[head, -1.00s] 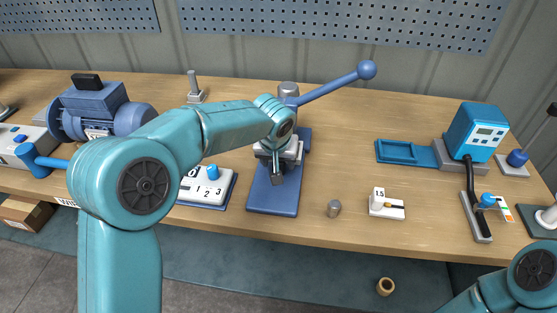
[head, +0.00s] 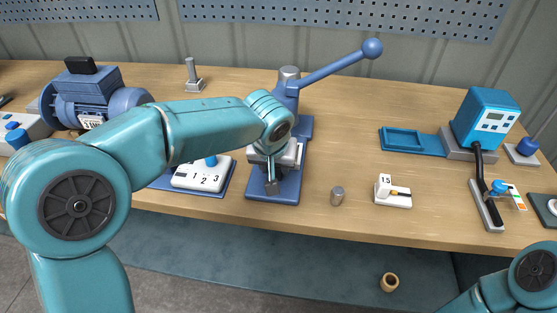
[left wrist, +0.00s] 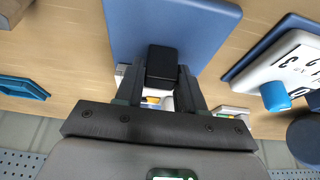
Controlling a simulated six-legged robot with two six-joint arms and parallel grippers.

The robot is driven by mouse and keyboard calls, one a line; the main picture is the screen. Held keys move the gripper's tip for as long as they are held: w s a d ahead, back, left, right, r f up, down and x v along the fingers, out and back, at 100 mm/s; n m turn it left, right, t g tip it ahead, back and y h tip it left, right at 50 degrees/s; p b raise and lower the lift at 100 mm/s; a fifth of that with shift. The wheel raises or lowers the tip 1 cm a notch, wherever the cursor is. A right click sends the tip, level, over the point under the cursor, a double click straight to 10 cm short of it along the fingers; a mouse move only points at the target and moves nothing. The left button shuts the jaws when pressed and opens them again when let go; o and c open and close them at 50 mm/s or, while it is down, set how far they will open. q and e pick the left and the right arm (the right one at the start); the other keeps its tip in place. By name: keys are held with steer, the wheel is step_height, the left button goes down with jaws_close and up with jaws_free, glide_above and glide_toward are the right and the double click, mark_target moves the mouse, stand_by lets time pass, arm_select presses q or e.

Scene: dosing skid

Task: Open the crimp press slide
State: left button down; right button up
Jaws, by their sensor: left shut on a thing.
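The crimp press (head: 289,85) stands mid-bench on a blue base plate (head: 290,190), its blue lever rising to the right to a ball knob (head: 372,48). My left gripper (head: 271,178) hangs over the front of the base plate, shut on a dark block, the slide's handle (head: 272,188). In the left wrist view the black handle (left wrist: 162,66) sits between the two fingers (left wrist: 160,82), above the blue plate. The left forearm and wrist hide much of the press's middle and the slide behind the handle. My right gripper is out of view; only part of its arm shows at lower right.
A numbered white box (head: 197,178) with a blue knob stands close left of the press. A blue motor (head: 90,100) is behind the left arm.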

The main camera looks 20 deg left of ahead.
arm_select(q)
steer(key=s, duration=0.2)
steer(key=s+b, duration=0.1)
steer(key=shift+s+d, duration=0.15)
steer(key=shift+d, duration=0.1)
steer(key=c, duration=0.8)
jaws_free()
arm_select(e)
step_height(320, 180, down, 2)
arm_select(q)
steer(key=shift+o, duration=0.2)
steer(key=p+v, duration=0.2)
steer(key=v, duration=1.4)
steer(key=shift+r+p, duration=0.2)
steer(key=shift+p, duration=0.1)
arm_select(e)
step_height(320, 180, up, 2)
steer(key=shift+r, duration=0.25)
